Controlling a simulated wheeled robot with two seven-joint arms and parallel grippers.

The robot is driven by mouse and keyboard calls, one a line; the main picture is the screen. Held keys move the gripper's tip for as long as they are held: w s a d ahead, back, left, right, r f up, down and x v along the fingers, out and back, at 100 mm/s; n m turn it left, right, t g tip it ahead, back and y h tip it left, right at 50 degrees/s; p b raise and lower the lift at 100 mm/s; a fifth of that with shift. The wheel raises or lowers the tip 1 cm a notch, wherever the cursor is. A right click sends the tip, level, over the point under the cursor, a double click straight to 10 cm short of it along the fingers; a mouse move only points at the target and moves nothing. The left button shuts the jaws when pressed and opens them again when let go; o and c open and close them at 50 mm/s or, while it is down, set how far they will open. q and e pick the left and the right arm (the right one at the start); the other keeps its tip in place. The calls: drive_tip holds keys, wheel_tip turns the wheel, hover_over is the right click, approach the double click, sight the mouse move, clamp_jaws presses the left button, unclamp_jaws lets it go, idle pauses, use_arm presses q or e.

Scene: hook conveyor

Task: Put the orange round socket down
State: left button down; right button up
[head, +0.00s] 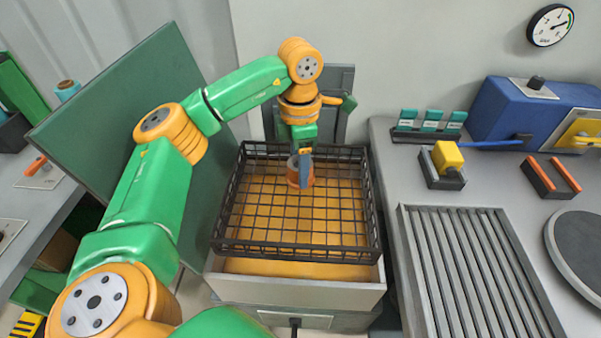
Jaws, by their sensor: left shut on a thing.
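The orange round socket (293,176) is inside the black wire basket (298,246), toward its back and near the middle. My left gripper (303,172) reaches down into the basket from behind and is shut on the socket. A blue-grey finger covers part of the socket's right side. I cannot tell whether the socket touches the basket floor. My right gripper is not in view.
The basket sits on an orange-topped grey stand (296,286). A green panel (120,130) stands at the left. On the right bench are a ribbed grey rack (475,270), a yellow block (447,157) in a black holder and a blue machine (515,115).

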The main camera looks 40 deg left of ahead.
use_arm(q)
drive_tip(key=shift+s+d+f, duration=0.1)
drive_tip(key=shift+s+f, duration=0.1)
drive_tip(key=shift+f, duration=0.95)
drive_tip(key=shift+f, duration=0.1)
drive_tip(key=shift+c, duration=0.6)
unclamp_jaws()
drive_tip(key=shift+r, duration=0.2)
wheel_tip(320, 180, up, 5)
drive_tip(key=shift+w+r, duration=0.1)
wheel_tip(320, 180, up, 7)
drive_tip(key=shift+f+p, duration=0.15)
drive_tip(key=shift+p, duration=0.95)
